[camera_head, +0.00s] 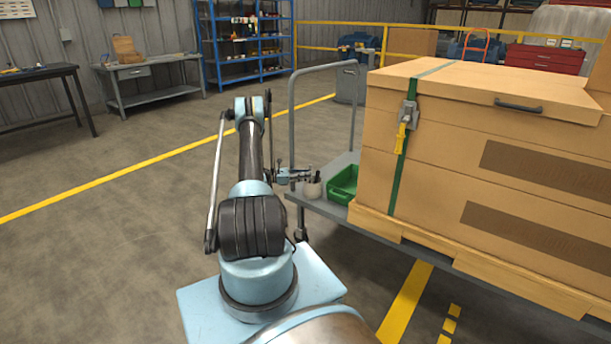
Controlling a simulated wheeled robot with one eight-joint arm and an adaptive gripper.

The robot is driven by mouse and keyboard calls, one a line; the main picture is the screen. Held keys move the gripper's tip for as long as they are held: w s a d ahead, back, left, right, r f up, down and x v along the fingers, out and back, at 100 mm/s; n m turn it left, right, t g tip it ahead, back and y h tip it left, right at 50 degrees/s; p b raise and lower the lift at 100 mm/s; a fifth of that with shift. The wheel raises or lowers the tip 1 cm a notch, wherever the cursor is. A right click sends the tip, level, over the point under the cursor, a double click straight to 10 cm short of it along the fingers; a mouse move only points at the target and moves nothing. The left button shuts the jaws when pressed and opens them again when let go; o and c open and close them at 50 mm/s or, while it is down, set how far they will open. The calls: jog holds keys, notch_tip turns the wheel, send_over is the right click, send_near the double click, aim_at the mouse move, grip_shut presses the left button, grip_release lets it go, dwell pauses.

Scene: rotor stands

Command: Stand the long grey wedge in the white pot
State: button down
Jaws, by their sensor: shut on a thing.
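My gripper (313,175) is at the cart's left end, reaching right from my arm. It is shut on a small dark piece, which I take to be the long grey wedge (318,178); at this size its shape and tilt are hard to tell. The white pot (312,190) stands on the grey cart (340,213) just below the gripper. The wedge is at or just above the pot's mouth. I cannot tell whether its lower end is inside the pot or touching it.
A green bin (343,184) stands on the cart just right of the pot. A large wooden crate (480,165) fills the cart's right side. The cart's upright handle (292,110) rises behind the gripper. The floor to the left is clear.

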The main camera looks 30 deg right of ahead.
jog(key=shift+f, duration=0.15)
jog(key=c, duration=1.5)
grip_release()
jog(key=shift+o, duration=0.2)
jog(key=v, duration=1.2)
